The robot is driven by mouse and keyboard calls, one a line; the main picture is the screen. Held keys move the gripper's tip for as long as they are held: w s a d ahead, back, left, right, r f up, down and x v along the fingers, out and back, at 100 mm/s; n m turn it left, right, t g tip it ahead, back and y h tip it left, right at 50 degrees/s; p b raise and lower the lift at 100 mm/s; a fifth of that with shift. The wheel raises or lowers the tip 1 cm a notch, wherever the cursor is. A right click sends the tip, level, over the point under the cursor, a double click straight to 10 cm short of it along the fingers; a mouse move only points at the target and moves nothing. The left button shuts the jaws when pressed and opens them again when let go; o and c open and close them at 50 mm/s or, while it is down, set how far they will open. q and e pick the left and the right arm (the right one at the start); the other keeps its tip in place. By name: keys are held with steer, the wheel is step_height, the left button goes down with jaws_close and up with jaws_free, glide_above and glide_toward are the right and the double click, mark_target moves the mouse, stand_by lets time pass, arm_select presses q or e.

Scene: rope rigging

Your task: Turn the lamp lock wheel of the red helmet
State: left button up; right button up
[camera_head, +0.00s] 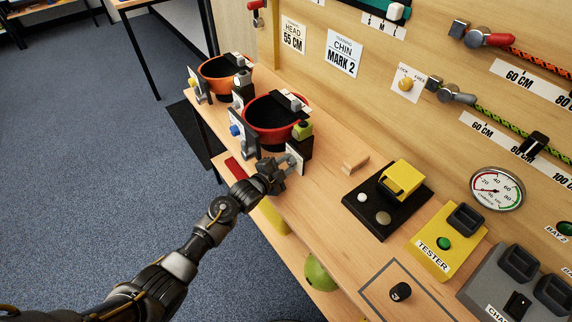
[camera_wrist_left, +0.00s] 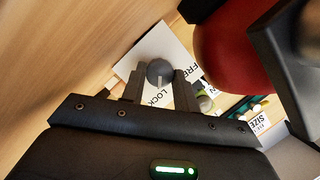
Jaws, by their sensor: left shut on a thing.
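The red helmet (camera_head: 262,135) sits upside down on the bench, its dark inside facing up. Its red shell also shows in the left wrist view (camera_wrist_left: 225,50). The lamp lock wheel (camera_wrist_left: 160,71) is a small round grey knob with a pale line, in front of a white card (camera_wrist_left: 135,62) lettered LOCK and FREE. My left gripper (camera_head: 288,166) is at the near side of the helmet. In the left wrist view its fingers (camera_wrist_left: 159,84) stand on either side of the wheel, shut on it. In the head view the gripper hides the wheel. My right gripper is not in view.
An orange helmet (camera_head: 213,80) stands beyond the red one. A dark block with a green top (camera_head: 302,131) is close to my left gripper. A black tray with a yellow box (camera_head: 402,180) and a yellow tester (camera_head: 430,247) stand to the right. A wooden block (camera_head: 355,163) lies between.

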arm_select(q)
steer(key=shift+r+n+g+p, duration=0.15)
steer(key=shift+n+g+p, duration=0.25)
steer(key=shift+n+p, duration=0.1)
steer(key=shift+w+a+n+g+p, duration=0.1)
steer(key=shift+n+g+p, duration=0.2)
steer(key=shift+n, duration=0.3)
steer(key=shift+n+g+h+p, duration=0.45)
steer(key=shift+n+g, duration=0.15)
steer(key=shift+n, duration=0.9)
steer(key=o, duration=1)
